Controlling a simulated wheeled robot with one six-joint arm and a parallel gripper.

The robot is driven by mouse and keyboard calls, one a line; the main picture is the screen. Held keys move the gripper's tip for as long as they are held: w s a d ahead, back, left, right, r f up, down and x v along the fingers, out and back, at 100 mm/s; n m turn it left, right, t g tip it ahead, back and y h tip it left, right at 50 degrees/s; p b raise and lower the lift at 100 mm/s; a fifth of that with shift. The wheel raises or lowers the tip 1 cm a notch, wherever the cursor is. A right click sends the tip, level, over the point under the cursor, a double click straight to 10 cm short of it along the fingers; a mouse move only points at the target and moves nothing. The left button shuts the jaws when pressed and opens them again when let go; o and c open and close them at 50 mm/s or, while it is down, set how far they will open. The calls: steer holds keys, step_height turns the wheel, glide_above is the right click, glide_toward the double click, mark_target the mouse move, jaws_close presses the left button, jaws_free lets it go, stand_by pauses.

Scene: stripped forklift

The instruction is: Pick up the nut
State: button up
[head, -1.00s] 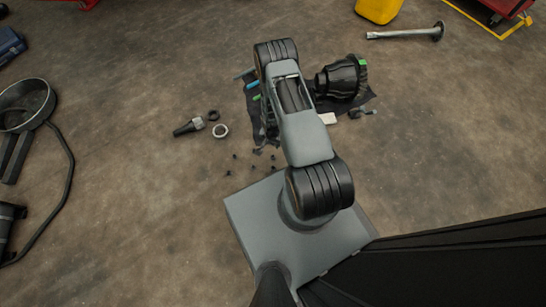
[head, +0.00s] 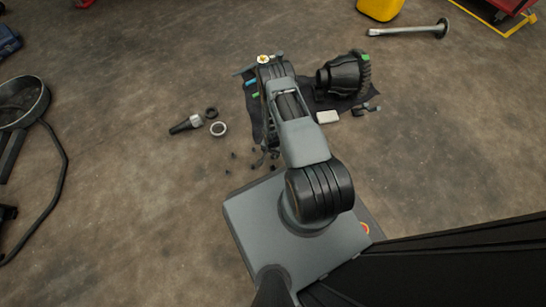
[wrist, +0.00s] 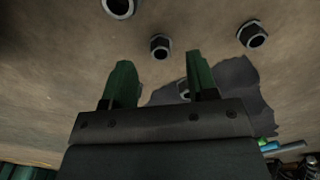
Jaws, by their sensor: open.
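Several small dark nuts lie on the brown floor. In the wrist view one nut (wrist: 160,46) is just beyond the gap between my fingertips. A second nut (wrist: 252,34) is at the upper right, and a third (wrist: 118,7) is cut by the top edge. In the head view the nuts (head: 233,156) are tiny specks left of my arm, and my arm hides most of the gripper.
A dark cloth (head: 330,104) lies under my arm, bearing a big black gear part (head: 343,76) and a white block (head: 327,117). A dark cone-shaped part (head: 185,125) and a metal ring (head: 218,129) lie to the left. Open floor surrounds them.

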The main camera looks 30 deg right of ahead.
mark_target(272, 158)
step_height(272, 158, down, 4)
steer(key=shift+r+b, duration=0.15)
steer(key=shift+b, duration=0.7)
steer(key=c, duration=0.8)
steer(key=shift+r, duration=0.15)
steer(key=shift+c, duration=0.2)
